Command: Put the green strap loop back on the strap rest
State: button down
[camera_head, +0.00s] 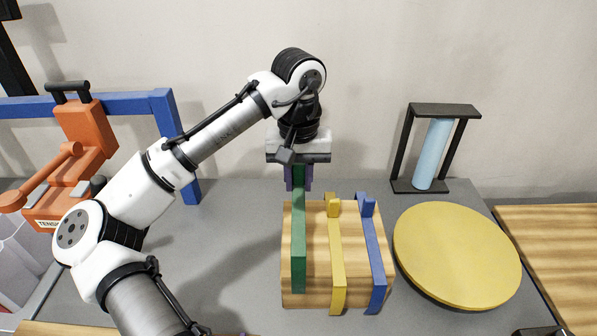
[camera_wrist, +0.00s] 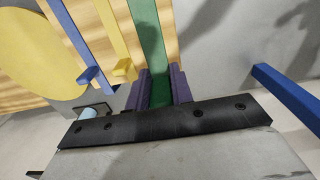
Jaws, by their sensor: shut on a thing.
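The green strap loop (camera_head: 298,245) hangs as a long flat band from my gripper (camera_head: 299,178). My gripper's purple fingers are shut on its far end, behind the wooden slatted block (camera_head: 313,260). The band passes over the left part of this block, which looks like the strap rest. I cannot tell whether the green band touches the wood. In the wrist view the green strap (camera_wrist: 149,35) runs between the two purple fingers (camera_wrist: 161,88) and away across the wood.
A yellow strap (camera_head: 336,255) and a blue strap (camera_head: 373,255) lie across the block, right of the green one. A yellow disc (camera_head: 457,255) is close on the right. A black frame with a light blue cylinder (camera_head: 432,153) stands behind. An orange tensioner (camera_head: 85,140) and blue frame (camera_head: 125,103) are left.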

aim_at(299, 188)
jog(key=shift+f+b, duration=2)
jog(key=shift+f, duration=2.65)
jog(key=c, duration=1.1)
grip_release()
jog(key=shift+c, duration=0.2)
jog(key=shift+o, duration=0.4)
jog(key=o, duration=0.3)
jog(key=shift+p, duration=0.3)
jog(key=shift+r+p, duration=3.05)
jog(key=shift+p, duration=0.2)
